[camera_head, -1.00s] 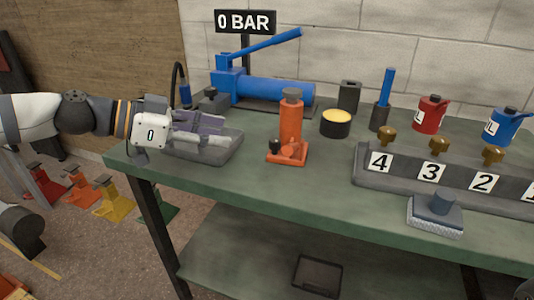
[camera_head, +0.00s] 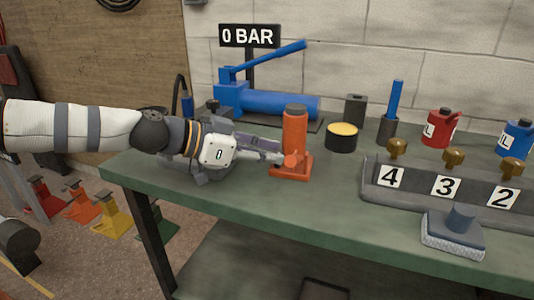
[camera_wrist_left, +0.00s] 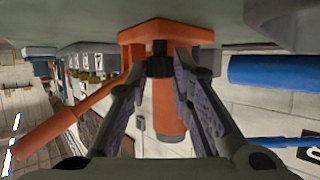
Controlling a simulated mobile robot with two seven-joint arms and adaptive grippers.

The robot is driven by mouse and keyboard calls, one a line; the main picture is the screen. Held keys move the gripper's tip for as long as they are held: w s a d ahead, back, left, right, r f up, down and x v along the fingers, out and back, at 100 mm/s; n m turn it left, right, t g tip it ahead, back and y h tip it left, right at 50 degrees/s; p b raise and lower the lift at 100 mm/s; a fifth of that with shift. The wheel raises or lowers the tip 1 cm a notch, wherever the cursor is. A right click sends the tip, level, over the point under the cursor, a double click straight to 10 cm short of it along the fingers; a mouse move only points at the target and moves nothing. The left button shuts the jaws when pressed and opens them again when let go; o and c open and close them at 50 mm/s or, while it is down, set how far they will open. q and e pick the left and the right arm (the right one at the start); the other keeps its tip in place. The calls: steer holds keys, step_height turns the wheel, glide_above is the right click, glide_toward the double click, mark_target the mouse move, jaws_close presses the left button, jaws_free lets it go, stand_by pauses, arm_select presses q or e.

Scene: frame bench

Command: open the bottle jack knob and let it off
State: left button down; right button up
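The orange bottle jack (camera_head: 295,132) stands upright on the green bench. In the left wrist view, which is upside down, its orange body (camera_wrist_left: 168,110) hangs below its base. Its small black knob (camera_wrist_left: 160,60) is low by the base, between my left fingertips. My left gripper (camera_head: 279,158) reaches in from the left at the jack's foot. In the wrist view its fingers (camera_wrist_left: 159,70) stand apart on either side of the knob, with narrow gaps seeming to show. The knob is hidden in the head view. My right gripper is not in view.
A blue pump (camera_head: 275,104) stands behind the jack, under a "0 BAR" sign (camera_head: 249,36). A black tin (camera_head: 341,137) with yellow contents is to the right. A numbered block (camera_head: 420,185) and a brush (camera_head: 454,232) lie further right. Bench front is clear.

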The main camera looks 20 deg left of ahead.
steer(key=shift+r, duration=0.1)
arm_select(q)
steer(key=shift+s+d+r+n+t+y+p, duration=0.2)
steer(key=shift+n+t+y+p, duration=0.35)
steer(key=shift+p, duration=0.2)
steer(key=n+t+y+p, duration=0.1)
steer(key=n+y+p, duration=0.1)
steer(key=d+n+t+y+p, duration=0.1)
steer(key=n+t+y+p, duration=0.1)
steer(key=n+y+p, duration=0.1)
steer(key=shift+s+r, duration=0.2)
steer(key=shift+d+f+n+y+p, duration=0.1)
steer(key=shift+f+n+y+p, duration=0.1)
steer(key=shift+n+y+p, duration=0.8)
steer(key=shift+f+n+t+y, duration=0.15)
steer(key=shift+n+t+y, duration=0.1)
steer(key=shift+n+y, duration=0.15)
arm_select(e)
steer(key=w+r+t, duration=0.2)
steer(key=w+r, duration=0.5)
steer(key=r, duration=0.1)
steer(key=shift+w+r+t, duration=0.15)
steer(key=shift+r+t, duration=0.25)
arm_select(q)
steer(key=c, duration=1.4)
jaws_free()
steer(key=shift+f, duration=0.1)
